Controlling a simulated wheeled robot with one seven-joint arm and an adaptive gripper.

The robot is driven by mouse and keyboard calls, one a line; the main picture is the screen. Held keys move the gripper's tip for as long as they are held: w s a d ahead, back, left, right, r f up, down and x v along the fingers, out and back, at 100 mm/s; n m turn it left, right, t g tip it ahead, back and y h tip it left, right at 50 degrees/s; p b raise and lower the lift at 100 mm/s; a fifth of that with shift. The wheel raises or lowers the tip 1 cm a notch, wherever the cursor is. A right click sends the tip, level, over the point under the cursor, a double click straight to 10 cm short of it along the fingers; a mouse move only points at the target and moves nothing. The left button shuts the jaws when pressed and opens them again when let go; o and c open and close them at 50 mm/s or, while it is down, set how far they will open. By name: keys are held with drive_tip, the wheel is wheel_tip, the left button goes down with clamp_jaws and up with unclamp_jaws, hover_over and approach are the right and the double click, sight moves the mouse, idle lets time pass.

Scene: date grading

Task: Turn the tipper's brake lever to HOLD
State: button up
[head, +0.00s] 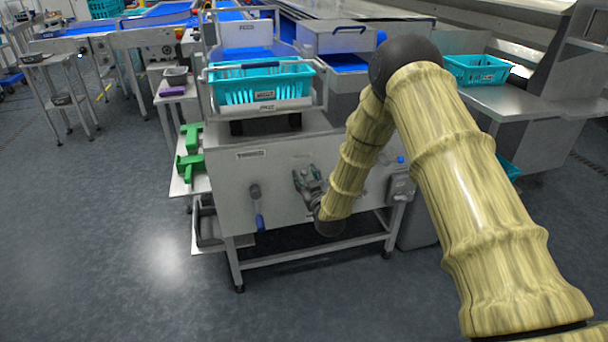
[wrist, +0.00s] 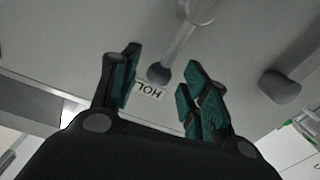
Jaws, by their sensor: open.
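The brake lever (wrist: 180,48) shows in the wrist view as a pale grey shaft with a dark knob at its end, against the grey cabinet front. The knob lies beside a label (wrist: 150,92) reading "HOL", upside down and partly cut off. My gripper (wrist: 161,60) is open, with one green-padded finger on each side of the knob in the picture. I cannot tell whether either finger touches it. In the head view my gripper (head: 307,180) is in front of the tipper's cabinet (head: 270,158), and this lever is hidden or too small to make out.
A dark knob (wrist: 280,86) shows at right in the wrist view. A turquoise crate (head: 262,85) sits on top. Green parts (head: 190,150) lie on a left side shelf.

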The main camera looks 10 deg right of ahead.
drive_tip(key=s, duration=0.9)
drive_tip(key=shift+s+d, duration=0.35)
drive_tip(key=shift+s, duration=0.05)
